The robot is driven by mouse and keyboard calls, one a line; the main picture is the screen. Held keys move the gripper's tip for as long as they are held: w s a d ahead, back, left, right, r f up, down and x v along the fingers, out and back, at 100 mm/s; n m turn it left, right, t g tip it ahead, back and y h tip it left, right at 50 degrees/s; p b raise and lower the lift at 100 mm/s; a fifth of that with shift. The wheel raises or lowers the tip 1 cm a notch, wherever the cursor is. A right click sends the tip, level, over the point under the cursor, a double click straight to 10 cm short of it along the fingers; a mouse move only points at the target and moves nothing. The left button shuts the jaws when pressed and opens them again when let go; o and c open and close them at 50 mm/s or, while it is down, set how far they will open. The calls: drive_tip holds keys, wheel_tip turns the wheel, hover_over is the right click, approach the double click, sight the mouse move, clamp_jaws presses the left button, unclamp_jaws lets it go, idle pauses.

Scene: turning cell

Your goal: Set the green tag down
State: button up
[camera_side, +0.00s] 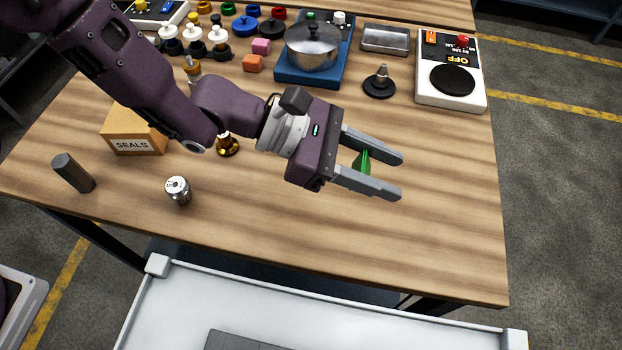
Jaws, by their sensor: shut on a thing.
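The green tag (363,160) is a small, bright green piece with a tapered shape. It is between the two grey fingers of my gripper (398,177), nearer their bases than their tips. My gripper is shut on it, reaching to the right over the wooden table (440,240). Part of the tag is hidden by the near finger. I cannot tell how high the tag is above the table or whether it touches it.
A white box marked OFF (475,88) stands at the back right, near a dark cone on a round base (379,85). A metal pot (313,45) sits on a blue base. A SEALS box (130,132) and a steel part (178,190) are left. The table's front right is clear.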

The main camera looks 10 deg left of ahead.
hover_over(294, 189)
wheel_tip(294, 189, down, 10)
drive_tip(key=shift+r, duration=0.1)
drive_tip(key=o, duration=1.3)
drive_tip(key=shift+r, duration=0.1)
drive_tip(key=v, duration=1.2)
drive_tip(key=shift+w, duration=0.2)
